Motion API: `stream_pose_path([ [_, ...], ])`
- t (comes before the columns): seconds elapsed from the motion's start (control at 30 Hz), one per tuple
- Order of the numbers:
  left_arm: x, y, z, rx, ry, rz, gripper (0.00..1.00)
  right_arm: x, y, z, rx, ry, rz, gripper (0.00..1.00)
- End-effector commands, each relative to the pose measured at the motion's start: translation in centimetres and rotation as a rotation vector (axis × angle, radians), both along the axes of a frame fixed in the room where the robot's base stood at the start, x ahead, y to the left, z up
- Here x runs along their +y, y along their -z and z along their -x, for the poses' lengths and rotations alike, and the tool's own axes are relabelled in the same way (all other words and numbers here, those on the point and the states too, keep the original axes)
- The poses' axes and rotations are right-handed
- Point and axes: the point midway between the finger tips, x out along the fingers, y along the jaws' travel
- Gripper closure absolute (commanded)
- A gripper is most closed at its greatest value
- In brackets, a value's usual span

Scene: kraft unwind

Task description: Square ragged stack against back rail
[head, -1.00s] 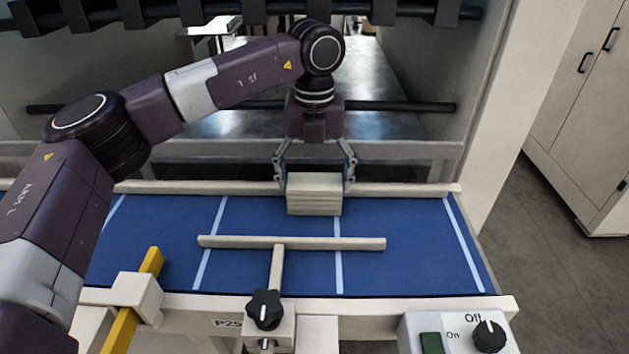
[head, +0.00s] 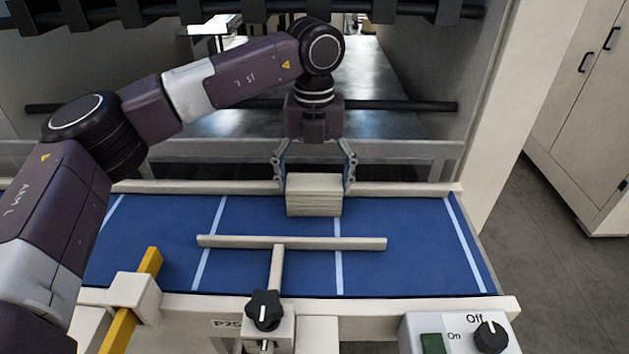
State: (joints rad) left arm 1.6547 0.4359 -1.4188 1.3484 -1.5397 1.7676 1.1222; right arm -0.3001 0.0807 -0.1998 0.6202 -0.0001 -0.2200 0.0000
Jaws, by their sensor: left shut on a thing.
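The stack (head: 314,196) is a pale block of thin layers on the blue belt, close to the back rail (head: 400,188). Its visible edges look fairly even. My left gripper (head: 315,179) points down from above and is shut on the stack, with one finger at its left side and one at its right. The stack's back face is hidden, so I cannot tell whether it touches the rail. My right gripper is not in view.
A T-shaped pale bar (head: 290,243) lies across the belt (head: 410,262) in front of the stack, with a black knob (head: 265,310) at its near end. A yellow bar (head: 133,300) stands at the front left. A control box (head: 460,334) with a dial is at the front right.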

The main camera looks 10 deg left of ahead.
Motion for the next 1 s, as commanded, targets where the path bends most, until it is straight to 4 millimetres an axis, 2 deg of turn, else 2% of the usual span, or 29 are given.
stream_pose_path([
  [0.87, -0.22, 0.13, 1.05, 0.003, 0.001, 0.001, 0.45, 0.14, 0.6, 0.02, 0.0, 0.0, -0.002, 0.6],
  [0.9, -0.22, 0.13, 1.04, 0.003, 0.001, 0.001, 0.19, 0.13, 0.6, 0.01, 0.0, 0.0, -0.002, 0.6],
  [1.0, -0.22, 0.14, 1.04, 0.003, 0.001, 0.001, 0.08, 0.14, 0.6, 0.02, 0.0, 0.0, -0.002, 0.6],
])
